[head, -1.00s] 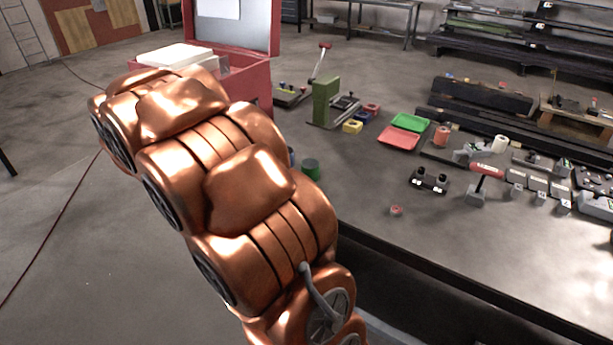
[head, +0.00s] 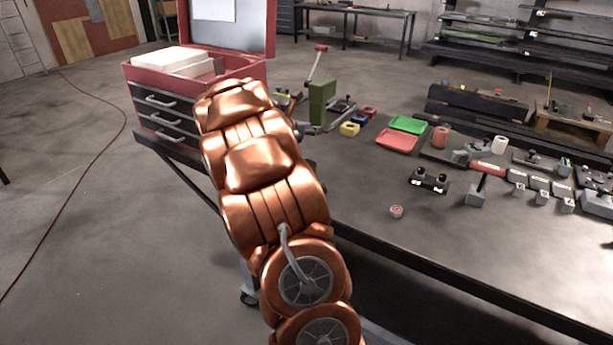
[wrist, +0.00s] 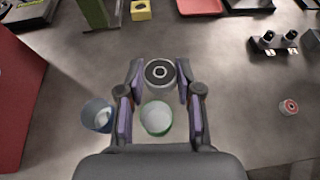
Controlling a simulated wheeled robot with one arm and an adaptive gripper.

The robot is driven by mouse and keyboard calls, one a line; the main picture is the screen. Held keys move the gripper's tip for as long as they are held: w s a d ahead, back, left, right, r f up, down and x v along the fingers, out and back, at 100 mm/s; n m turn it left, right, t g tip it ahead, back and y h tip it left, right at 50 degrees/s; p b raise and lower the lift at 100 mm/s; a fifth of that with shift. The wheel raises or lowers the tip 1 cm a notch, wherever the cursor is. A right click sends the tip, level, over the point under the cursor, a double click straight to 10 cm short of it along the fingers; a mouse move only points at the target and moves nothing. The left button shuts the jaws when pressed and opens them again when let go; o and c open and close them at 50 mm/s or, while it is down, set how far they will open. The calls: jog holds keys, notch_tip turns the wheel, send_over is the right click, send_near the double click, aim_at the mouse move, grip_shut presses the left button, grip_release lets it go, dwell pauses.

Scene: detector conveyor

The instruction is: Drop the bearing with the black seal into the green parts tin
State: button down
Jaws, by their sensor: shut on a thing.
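In the wrist view my gripper (wrist: 159,78) is shut on the bearing with the black seal (wrist: 159,70), a silvery ring held between the fingertips. The green parts tin (wrist: 156,120), round and open with a pale inside, shows below and between the fingers. In the picture the bearing lies just past the tin's far rim. The bearing appears raised, but its height above the tin is hard to judge. In the head view my copper-coloured arm hides the tin, the held bearing and most of the gripper.
A blue tin (wrist: 97,117) stands left of the green one. A bearing with a red seal (head: 396,211) lies on the bench (head: 455,245) to the right. A green press (head: 322,102), a yellow bin (head: 349,129) and a red tray (head: 397,140) stand behind. A red tool chest (head: 240,68) is at left.

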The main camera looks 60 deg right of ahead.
notch_tip(320, 180, down, 6)
jog(key=b, duration=0.5)
jog(key=shift+b, duration=0.3)
jog(key=shift+s, duration=0.1)
jog(key=c, duration=0.7)
grip_release()
jog(key=v, duration=1.2)
